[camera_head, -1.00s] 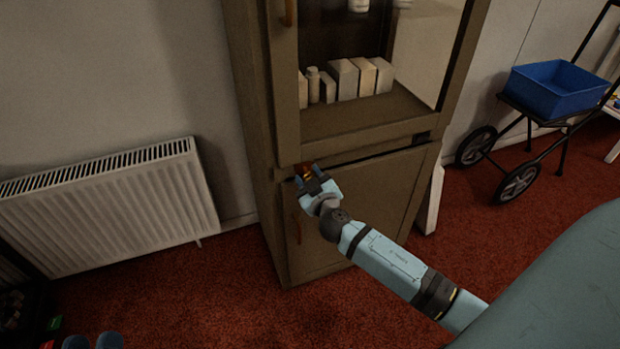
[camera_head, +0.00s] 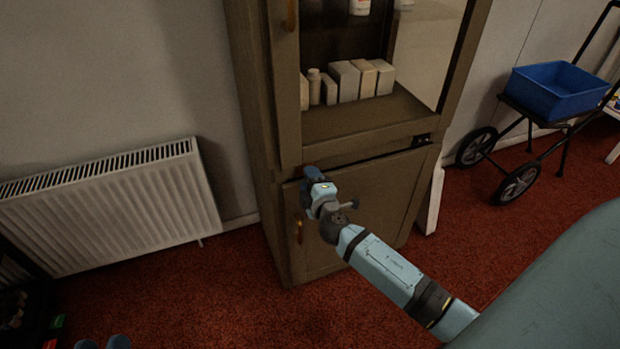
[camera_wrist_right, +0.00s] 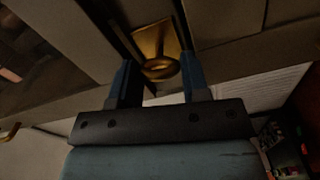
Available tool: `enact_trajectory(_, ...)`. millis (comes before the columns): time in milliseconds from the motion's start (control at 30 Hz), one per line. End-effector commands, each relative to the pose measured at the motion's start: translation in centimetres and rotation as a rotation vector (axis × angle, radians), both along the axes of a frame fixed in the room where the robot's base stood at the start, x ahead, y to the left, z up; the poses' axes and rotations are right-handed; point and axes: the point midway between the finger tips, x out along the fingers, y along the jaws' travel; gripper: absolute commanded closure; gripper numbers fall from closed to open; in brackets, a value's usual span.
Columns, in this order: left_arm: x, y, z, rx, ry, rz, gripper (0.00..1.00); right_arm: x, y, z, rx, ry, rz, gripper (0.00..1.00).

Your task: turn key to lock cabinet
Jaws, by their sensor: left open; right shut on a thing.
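The brown cabinet (camera_head: 375,205) stands in the middle of the head view, its lower door closed or nearly so. My right gripper (camera_head: 311,173) is at the top left corner of that door and hides the lock there. In the right wrist view, a brass key (camera_wrist_right: 160,70) with a ring-shaped bow sits between the fingers of my right gripper (camera_wrist_right: 157,83), against a brass lock plate (camera_wrist_right: 155,38). The right gripper is shut on the key. My left gripper (camera_head: 102,343) shows only its blue fingertips, apart and empty, at the bottom edge.
A white radiator (camera_head: 115,210) is on the wall to the left. A trolley with a blue bin (camera_head: 558,90) stands at the right. A dark rack (camera_head: 18,310) is at the lower left.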

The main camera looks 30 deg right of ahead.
Motion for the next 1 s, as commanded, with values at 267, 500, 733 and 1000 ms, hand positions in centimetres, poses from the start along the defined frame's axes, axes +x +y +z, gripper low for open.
enact_trajectory(267, -0.2, 0.3, -1.0, 0.018, 0.047, 0.012, 0.57, 0.0, 0.0, 0.0, -0.151, 0.037, 0.0, 0.81)
enact_trajectory(500, -0.2, 0.3, -1.6, 0.03, 0.061, 0.012, 0.57, 0.0, 0.0, -0.1, -0.213, 0.051, 0.0, 0.81)
enact_trajectory(733, -0.1, 0.4, -1.7, 0.037, 0.062, 0.01, 0.57, 0.0, 0.0, -0.1, -0.226, 0.054, 0.001, 0.81)
enact_trajectory(1000, -0.1, 0.5, -1.4, 0.039, 0.055, 0.008, 0.57, 0.0, 0.0, -0.1, -0.226, 0.054, 0.001, 0.53)
